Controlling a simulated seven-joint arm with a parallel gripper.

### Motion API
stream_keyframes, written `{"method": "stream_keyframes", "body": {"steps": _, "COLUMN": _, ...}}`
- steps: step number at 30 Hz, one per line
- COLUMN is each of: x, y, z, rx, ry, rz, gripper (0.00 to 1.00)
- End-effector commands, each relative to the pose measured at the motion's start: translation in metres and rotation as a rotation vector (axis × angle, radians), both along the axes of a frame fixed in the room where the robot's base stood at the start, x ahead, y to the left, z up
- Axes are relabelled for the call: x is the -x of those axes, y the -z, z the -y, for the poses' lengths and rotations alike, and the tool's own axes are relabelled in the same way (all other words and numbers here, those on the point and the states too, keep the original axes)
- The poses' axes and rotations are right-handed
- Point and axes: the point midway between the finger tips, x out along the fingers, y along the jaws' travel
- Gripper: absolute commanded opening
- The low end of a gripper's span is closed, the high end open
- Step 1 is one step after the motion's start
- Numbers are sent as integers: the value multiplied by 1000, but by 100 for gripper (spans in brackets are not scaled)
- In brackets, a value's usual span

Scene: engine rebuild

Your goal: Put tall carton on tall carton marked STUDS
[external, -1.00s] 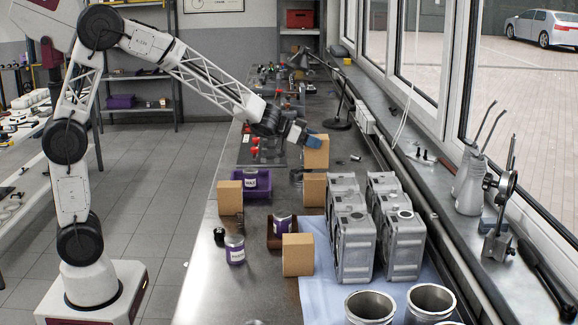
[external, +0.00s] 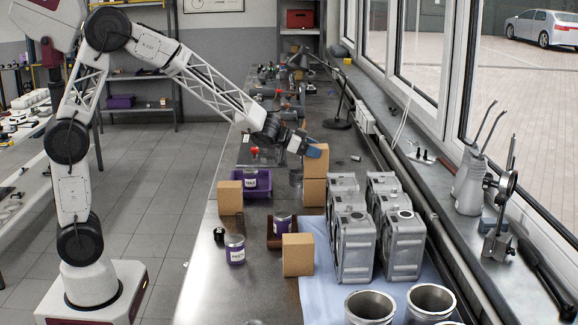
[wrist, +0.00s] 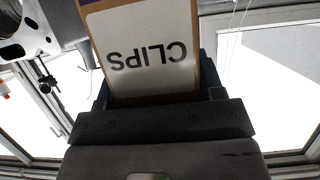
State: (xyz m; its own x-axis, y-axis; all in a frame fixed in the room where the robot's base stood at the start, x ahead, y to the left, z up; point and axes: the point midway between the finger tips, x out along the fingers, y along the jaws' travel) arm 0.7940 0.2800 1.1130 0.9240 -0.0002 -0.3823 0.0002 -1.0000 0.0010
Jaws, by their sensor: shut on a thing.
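My gripper (external: 310,150) is shut on a tall brown carton (external: 315,164). In the wrist view this held carton has a white label reading CLIPS (wrist: 148,55), upside down. In the external view the held carton is upright directly above another tall carton (external: 314,193), with no clear gap between them. Two more tall cartons stand on the bench, one at the left (external: 230,198) and one in front (external: 298,255). No label shows on the cartons in the external view, so I cannot tell which is marked STUDS.
Grey engine blocks (external: 355,235) stand close right of the cartons on a blue cloth (external: 314,287). A purple tray (external: 263,190), a brown holder (external: 275,241) and a labelled can (external: 235,250) are to the left. The bench (external: 205,290) is clear at front left.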

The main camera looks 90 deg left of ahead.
Motion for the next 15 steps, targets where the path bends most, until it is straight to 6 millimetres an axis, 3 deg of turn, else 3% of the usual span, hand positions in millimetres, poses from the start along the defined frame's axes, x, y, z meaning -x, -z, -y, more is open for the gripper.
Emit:
{"method": "stream_keyframes", "body": {"steps": 6, "x": 0, "y": 3, "z": 0, "rx": 0, "ry": 0, "rz": 0, "gripper": 29}}
{"method": "stream_keyframes", "body": {"steps": 7, "x": 0, "y": 3, "z": 0, "rx": -1, "ry": 1, "rz": 0, "gripper": 63}}
{"method": "stream_keyframes", "body": {"steps": 12, "x": 0, "y": 3, "z": 0, "rx": 0, "ry": 0, "rz": 0, "gripper": 87}}
{"method": "stream_keyframes", "body": {"steps": 15, "x": 0, "y": 3, "z": 0, "rx": 0, "ry": 0, "rz": 0, "gripper": 87}}
